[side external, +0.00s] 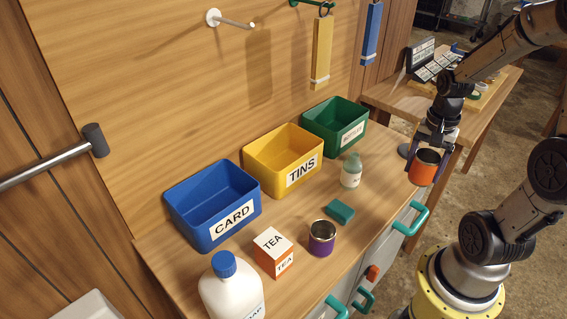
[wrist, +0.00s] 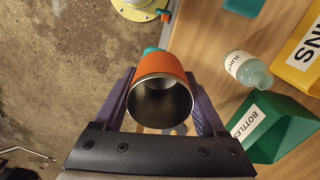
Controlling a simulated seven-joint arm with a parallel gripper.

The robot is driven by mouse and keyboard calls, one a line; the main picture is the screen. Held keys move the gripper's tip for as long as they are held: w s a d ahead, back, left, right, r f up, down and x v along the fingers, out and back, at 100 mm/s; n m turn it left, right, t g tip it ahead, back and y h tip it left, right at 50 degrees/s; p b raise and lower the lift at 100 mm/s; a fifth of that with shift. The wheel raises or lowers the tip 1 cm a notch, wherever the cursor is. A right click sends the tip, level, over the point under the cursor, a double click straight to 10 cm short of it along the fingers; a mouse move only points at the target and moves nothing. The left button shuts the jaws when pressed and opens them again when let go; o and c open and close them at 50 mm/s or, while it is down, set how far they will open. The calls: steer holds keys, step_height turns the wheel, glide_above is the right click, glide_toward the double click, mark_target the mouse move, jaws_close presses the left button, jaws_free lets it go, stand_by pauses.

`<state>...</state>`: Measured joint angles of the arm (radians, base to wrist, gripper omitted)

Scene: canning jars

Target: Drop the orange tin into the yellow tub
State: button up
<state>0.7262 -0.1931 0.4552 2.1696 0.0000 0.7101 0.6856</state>
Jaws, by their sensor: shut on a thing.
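The orange tin (side external: 424,169) is an open-topped cylinder with a dark inside. My gripper (side external: 431,150) is shut on it, near the right end of the counter in the side view. In the wrist view the orange tin (wrist: 164,85) sits between the two purple fingers, its open mouth facing the camera. The yellow tub (side external: 262,152), labelled TINS, stands against the back panel between the blue and green tubs, to the left of my gripper. Part of the yellow tub (wrist: 300,62) shows at the right edge of the wrist view. The inside of the yellow tub looks empty.
The blue CARD tub (side external: 190,215) and green BOTTLES tub (side external: 318,118) flank the yellow tub. A small bottle (side external: 351,172), a teal block (side external: 340,212), a purple tin (side external: 321,239), a tea box (side external: 273,252) and a soap bottle (side external: 232,290) stand on the counter.

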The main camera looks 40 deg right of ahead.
steer(key=w+r+n, duration=0.1)
steer(key=w+r, duration=0.1)
steer(key=w, duration=1.3)
steer(key=w+a+f+m, duration=0.1)
steer(key=w+a, duration=0.4)
steer(key=w, duration=0.5)
steer(key=w+a+f, duration=0.1)
steer(key=w+a, duration=0.4)
steer(key=w, duration=0.6)
steer(key=shift+s+f, duration=0.15)
steer(key=shift+f, duration=1.1)
steer(key=shift+s+f, duration=0.1)
steer(key=shift+f, duration=1.1)
steer(key=o, duration=1.3)
steer(key=shift+r, duration=0.15)
step_height(320, 180, up, 14)
steer(key=shift+f, duration=0.25)
